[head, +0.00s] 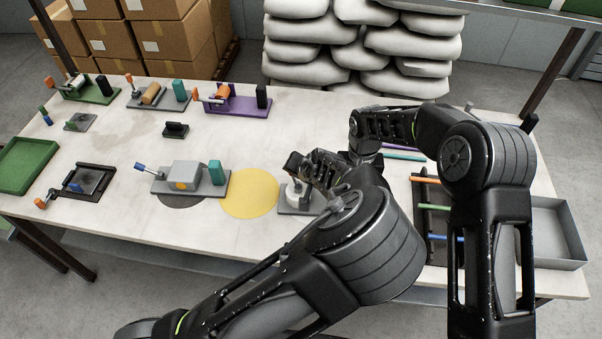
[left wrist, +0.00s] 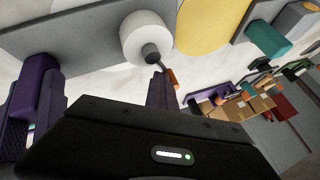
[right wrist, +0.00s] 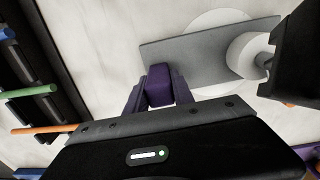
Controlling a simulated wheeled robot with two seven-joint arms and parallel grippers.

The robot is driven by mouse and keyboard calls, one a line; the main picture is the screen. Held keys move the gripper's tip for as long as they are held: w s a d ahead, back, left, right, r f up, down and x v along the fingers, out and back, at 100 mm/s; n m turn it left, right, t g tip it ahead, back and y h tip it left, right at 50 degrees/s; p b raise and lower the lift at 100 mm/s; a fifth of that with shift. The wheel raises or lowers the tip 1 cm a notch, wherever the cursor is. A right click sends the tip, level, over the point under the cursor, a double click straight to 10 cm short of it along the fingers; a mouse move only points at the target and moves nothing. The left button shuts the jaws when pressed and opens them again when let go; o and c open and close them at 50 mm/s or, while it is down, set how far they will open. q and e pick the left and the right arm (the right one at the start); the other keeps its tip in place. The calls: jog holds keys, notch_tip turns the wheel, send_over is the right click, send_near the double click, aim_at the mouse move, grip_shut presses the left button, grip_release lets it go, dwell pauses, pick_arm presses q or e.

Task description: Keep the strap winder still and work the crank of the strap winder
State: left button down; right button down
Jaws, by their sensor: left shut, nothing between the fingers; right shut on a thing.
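The strap winder, a white drum (head: 292,195) on a grey base plate (head: 287,210), stands on the table right of the yellow disc. In the left wrist view the drum (left wrist: 147,38) has a dark hub and a short crank (left wrist: 160,66) ending in an orange grip (left wrist: 173,79). My left gripper (left wrist: 161,85) is shut and empty, its purple fingers close beside the orange grip; whether they touch I cannot tell. In the head view my arms hide both fingertips and the crank.
A yellow disc (head: 249,193) and a grey block device (head: 181,175) with a teal post lie left of the winder. A dark rack (head: 421,215) with coloured rods and a grey bin (head: 553,235) stand right. More crank devices (head: 237,103) line the back.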

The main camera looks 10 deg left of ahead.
pick_arm(q)
jog(key=shift+a, duration=0.4)
jog(key=shift+s+a+n+y, duration=0.15)
jog(key=shift+n+y, duration=0.25)
jog(key=shift+n, duration=0.3)
jog(key=shift+a, duration=0.1)
jog(key=shift+s, duration=0.1)
dwell(0.7)
jog(key=shift+s+a, duration=0.1)
jog(key=shift+s, duration=0.6)
jog(key=shift+r, duration=0.1)
jog(key=v, duration=1.2)
jog(key=shift+w, duration=0.15)
